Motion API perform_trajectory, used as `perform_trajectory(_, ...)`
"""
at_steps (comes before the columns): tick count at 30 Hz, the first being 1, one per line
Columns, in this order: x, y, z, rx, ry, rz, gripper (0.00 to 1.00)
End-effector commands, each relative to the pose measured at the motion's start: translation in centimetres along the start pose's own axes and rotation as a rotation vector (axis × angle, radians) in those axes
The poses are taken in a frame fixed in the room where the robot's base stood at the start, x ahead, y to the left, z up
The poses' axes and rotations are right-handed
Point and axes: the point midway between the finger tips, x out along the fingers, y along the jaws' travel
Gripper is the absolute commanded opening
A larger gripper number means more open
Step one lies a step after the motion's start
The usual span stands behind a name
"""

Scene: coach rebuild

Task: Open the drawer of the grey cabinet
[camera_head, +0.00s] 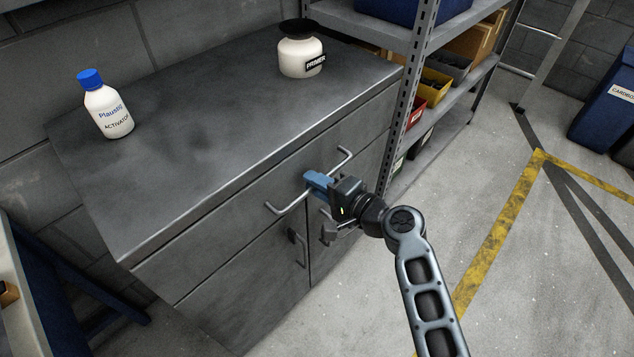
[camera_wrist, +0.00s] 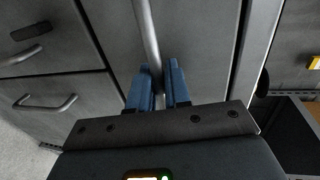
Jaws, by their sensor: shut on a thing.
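The grey cabinet (camera_head: 210,110) stands against the wall. Its wide top drawer (camera_head: 222,236) looks flush with the cabinet front. The drawer's handle (camera_head: 285,203) is a long metal bar. My gripper (camera_head: 318,182) has its blue fingers shut on the bar near its middle. In the wrist view, the handle (camera_wrist: 147,35) runs down between the two blue fingertips (camera_wrist: 158,80). The fingers hide the part of the bar they hold.
A white activator bottle (camera_head: 107,108) with a blue cap and a primer jar (camera_head: 300,56) stand on the cabinet top. Doors with handles (camera_head: 300,248) are below the drawer. A metal shelf rack (camera_head: 408,95) adjoins at right. The floor (camera_head: 400,245) in front is clear.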

Motion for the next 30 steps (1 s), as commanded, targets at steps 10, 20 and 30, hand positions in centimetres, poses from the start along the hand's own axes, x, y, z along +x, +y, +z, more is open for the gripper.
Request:
perform_trajectory(10,-4.2,1.0,-0.1,0.002,0.004,0.002,0.0)
perform_trajectory(20,-13.0,2.8,-0.1,0.003,0.005,0.003,0.0)
perform_trajectory(30,-21.6,4.5,0.0,0.003,0.004,0.003,0.0)
